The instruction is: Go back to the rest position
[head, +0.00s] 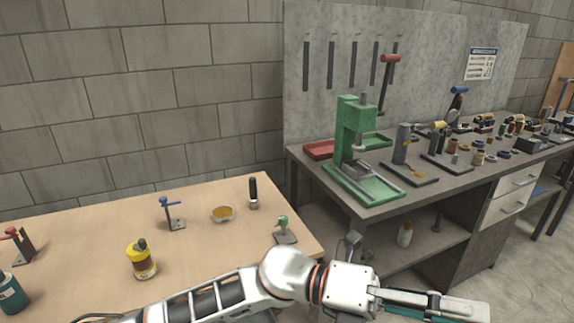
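My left gripper (436,306) is at the bottom right of the head view, at the end of my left arm, which comes in along the bottom edge. It points right, over the floor in front of the workbench, apart from both tables. Its fingers are seen from the side, with a teal strip along them, and the lower part is cut off by the frame. I cannot tell whether they are open or shut. I see nothing clearly held. My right gripper is out of view.
A wooden table (90,229) at left bears a yellow-labelled can (141,260), a small dish (223,214) and small stands. A grey workbench (375,209) at right bears a green press (352,150) and many tools. Free floor (545,275) shows at the lower right.

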